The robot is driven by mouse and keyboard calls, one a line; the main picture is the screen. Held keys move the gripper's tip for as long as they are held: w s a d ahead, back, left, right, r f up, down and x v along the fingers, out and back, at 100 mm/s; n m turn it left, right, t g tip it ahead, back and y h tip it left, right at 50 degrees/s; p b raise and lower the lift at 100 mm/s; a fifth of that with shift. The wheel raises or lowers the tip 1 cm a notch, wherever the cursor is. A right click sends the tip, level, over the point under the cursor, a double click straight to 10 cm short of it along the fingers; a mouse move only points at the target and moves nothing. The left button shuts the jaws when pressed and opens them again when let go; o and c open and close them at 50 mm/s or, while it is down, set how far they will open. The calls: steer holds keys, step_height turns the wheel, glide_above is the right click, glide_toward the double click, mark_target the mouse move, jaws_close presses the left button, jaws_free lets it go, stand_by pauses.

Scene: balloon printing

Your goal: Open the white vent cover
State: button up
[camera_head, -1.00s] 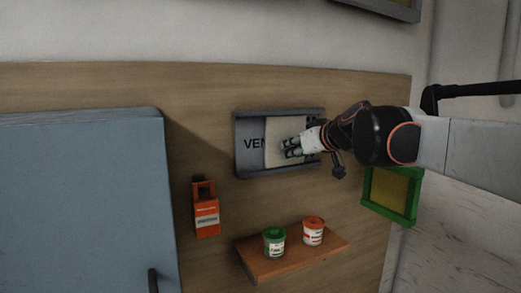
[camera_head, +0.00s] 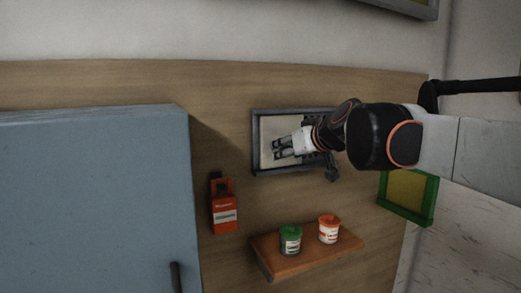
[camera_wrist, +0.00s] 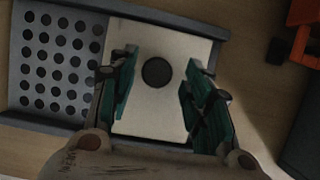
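The white vent cover (camera_head: 272,154) sits at the left end of its grey frame (camera_head: 256,141) on the wooden wall panel. In the wrist view the white vent cover (camera_wrist: 150,120) carries a round black knob (camera_wrist: 157,71) and lies against one end of the frame. The uncovered part is a grey plate with rows of dark holes (camera_wrist: 58,62). My gripper (camera_head: 277,149) is in front of the cover. In the wrist view my gripper's fingers (camera_wrist: 158,85) are apart, one on each side of the knob, with visible gaps.
A wooden shelf (camera_head: 310,262) below holds a green-lidded jar (camera_head: 290,240) and an orange-lidded jar (camera_head: 328,229). An orange box (camera_head: 223,206) hangs at left, beside a blue cabinet (camera_head: 95,200). A green-framed panel (camera_head: 408,196) is at lower right.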

steer(key=v, duration=1.2)
steer(key=shift+d, duration=0.2)
steer(key=s+f+m+g+h+b, duration=0.1)
steer(key=s+f+b, duration=0.6)
steer(key=f, duration=1.6)
steer(key=s+d+f+m+g+h+b, duration=0.1)
steer(key=s+f+g+b, duration=0.2)
steer(key=f+b, duration=1.5)
steer(key=s+d+f+m+g+h+b, duration=0.1)
steer(key=s+f+b, duration=1)
steer(key=f, duration=1.8)
steer(key=shift+s+f+m+g+h+b, duration=0.2)
steer(key=shift+f+m+g+h+b, duration=0.15)
steer(key=shift+h+b, duration=0.3)
